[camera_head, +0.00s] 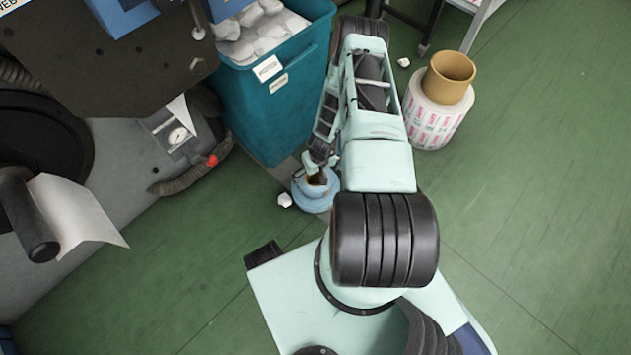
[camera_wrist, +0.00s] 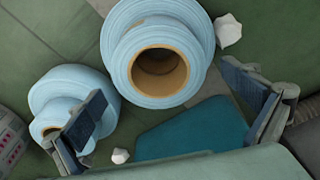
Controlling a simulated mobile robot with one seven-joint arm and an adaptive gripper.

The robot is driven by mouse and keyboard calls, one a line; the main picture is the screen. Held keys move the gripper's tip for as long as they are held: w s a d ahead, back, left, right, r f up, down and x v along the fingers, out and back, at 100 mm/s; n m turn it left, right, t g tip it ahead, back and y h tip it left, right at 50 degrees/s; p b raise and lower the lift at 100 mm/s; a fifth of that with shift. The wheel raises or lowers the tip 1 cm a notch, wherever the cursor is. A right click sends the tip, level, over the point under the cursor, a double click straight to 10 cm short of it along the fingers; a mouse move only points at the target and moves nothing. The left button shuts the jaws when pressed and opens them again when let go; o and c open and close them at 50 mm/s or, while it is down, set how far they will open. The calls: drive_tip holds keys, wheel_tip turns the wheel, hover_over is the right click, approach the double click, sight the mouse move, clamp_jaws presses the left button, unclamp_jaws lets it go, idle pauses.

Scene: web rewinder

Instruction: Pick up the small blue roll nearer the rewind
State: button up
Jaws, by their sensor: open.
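Two small pale blue rolls with tan cores show in the wrist view. The nearer-to-rewinder roll (camera_wrist: 120,62) is at the upper middle, standing with its open core toward the camera. In the head view this blue roll (camera_head: 312,203) is on the floor beside the teal bin, its top partly covered by my gripper (camera_head: 318,165). The other blue roll (camera_wrist: 62,80) is at the left and is hidden behind my arm in the head view. In the wrist view my gripper (camera_wrist: 163,95) is open, with fingers spread left and right; the left finger overlaps the other roll.
The teal bin (camera_head: 245,105) full of white scrap stands close behind the roll. The grey rewinder (camera_head: 110,150) with a hose is at the left. A white-and-pink label roll (camera_head: 433,120) with a tan core stands right of my arm. Paper scraps lie nearby; the floor at right is clear.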

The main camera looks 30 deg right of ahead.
drive_tip(key=f, duration=0.1)
drive_tip(key=f+b, duration=0.1)
drive_tip(key=f, duration=0.1)
drive_tip(key=w+f+b, duration=0.1)
drive_tip(key=shift+d+f, duration=0.1)
drive_tip(key=shift+f, duration=0.3)
drive_tip(key=c, duration=1.4)
drive_tip(key=shift+r, duration=0.1)
